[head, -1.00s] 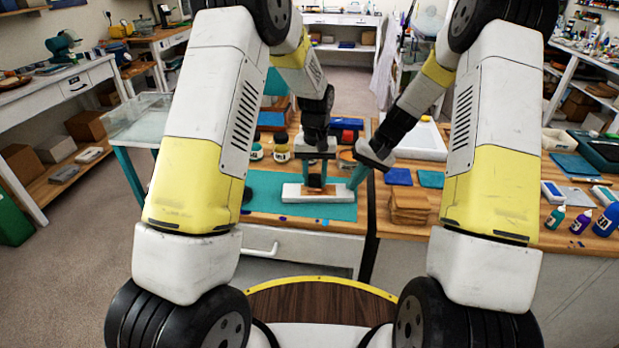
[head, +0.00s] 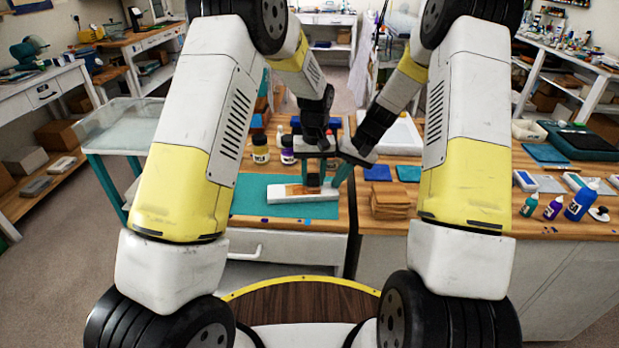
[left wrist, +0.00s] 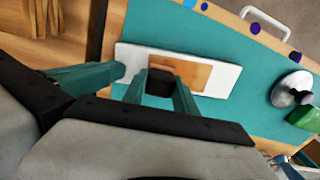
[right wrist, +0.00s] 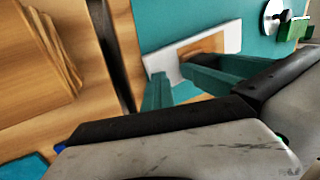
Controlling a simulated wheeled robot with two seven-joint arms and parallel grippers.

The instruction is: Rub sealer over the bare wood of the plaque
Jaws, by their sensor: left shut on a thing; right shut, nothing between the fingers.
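The plaque is a long white board (head: 275,194) with a brown wood patch in its middle, lying on the teal mat (head: 243,208). It also shows in the left wrist view (left wrist: 225,82), where the wood (left wrist: 195,73) varies in tone. My left gripper (head: 313,176) points down over the plaque, shut on a dark block (left wrist: 160,82). The block is at the wood's right end in the head view; whether it touches cannot be told. My right gripper (right wrist: 157,95) is shut and empty, close beside the left gripper at the plaque's right end.
Jars (head: 260,149) stand behind the mat. Bottles (head: 581,201) stand far right.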

